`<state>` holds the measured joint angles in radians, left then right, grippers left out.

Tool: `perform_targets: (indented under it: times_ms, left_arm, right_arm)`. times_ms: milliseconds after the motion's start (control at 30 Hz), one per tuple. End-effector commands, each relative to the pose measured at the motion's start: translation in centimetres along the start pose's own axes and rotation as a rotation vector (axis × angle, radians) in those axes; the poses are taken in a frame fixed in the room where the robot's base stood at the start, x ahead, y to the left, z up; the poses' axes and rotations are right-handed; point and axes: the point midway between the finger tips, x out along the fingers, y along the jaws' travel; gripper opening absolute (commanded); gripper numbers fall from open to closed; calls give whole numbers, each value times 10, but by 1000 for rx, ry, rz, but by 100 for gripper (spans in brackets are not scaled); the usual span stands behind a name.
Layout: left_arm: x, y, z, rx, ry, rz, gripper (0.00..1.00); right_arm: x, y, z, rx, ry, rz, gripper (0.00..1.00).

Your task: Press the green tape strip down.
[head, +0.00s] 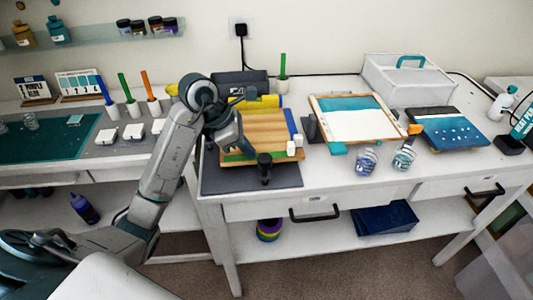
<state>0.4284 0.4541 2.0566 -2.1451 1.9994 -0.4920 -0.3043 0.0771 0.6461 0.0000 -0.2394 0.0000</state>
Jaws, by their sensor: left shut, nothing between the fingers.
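The green tape strip (237,157) runs along the front edge of a wooden board (273,131). My left gripper (249,152) is shut and empty, low over the front left part of the board, close to the green strip. I cannot tell whether its tips touch the strip. My left arm hides the board's left part. A blue strip (291,122) lies along the board's right edge and a yellow strip (262,102) along its back. My right gripper is not in view.
A dark upright tool (264,164) stands at the board's front edge on a dark mat (225,181). White blocks (291,148) sit at the board's right front corner. A framed white panel (350,120) and two glass cups (366,160) stand to the right.

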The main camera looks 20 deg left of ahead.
Motion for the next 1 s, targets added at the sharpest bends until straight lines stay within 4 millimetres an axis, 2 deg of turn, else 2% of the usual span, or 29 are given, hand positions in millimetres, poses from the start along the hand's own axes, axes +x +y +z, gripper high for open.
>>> perform_targets:
  times_ms: [300, 1000]
  left_arm:
    - [5, 0, 16, -1, -3, -3, 0]
    - [19, 0, 35, 0, -2, -2, 0]
  right_arm:
    - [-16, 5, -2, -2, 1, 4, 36]
    - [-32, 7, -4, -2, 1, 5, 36]
